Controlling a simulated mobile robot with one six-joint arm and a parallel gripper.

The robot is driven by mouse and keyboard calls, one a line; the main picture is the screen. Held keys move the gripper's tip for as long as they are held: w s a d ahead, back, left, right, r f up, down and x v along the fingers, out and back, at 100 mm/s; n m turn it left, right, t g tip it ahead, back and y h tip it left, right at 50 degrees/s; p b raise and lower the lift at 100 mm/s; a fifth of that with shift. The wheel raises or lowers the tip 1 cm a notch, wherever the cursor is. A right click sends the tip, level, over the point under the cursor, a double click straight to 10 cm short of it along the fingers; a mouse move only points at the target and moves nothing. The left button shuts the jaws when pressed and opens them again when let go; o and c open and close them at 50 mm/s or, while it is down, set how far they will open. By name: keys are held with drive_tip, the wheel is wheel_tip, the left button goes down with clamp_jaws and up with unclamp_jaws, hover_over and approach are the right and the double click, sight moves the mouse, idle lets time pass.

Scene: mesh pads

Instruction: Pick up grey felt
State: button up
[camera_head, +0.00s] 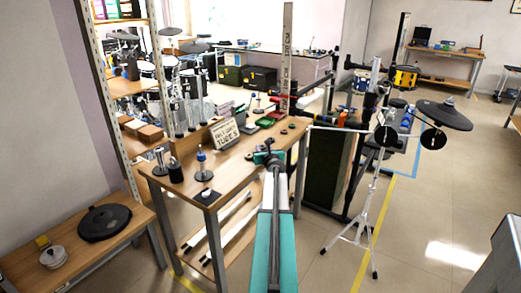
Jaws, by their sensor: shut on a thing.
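My gripper (267,157) is at the far end of my teal arm, over the front right part of the wooden table (225,180). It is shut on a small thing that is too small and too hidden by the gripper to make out. I cannot pick out the grey felt for sure anywhere in view. Small dark round pieces (287,129) lie on the table just beyond my gripper.
A lettered sign (225,134), a green tray (266,122) and a white-topped dark block (207,194) stand on the table. A cymbal stand (372,205) is at the right. A low bench (85,250) with a black round pad (104,222) is at the left.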

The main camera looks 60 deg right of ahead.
drive_tip(key=shift+r+p, duration=0.4)
drive_tip(key=shift+r, duration=0.45)
wheel_tip(320, 180, up, 2)
drive_tip(key=shift+r+p, duration=0.15)
drive_tip(key=shift+p, duration=0.35)
drive_tip(key=a+f+v, duration=0.1)
drive_tip(key=v, duration=0.6)
drive_tip(key=w+a+v, duration=0.1)
drive_tip(key=v, duration=0.7)
drive_tip(key=shift+a+f, duration=0.3)
drive_tip(key=shift+f, duration=0.05)
drive_tip(key=shift+w, duration=0.1)
drive_tip(key=shift+r, duration=0.1)
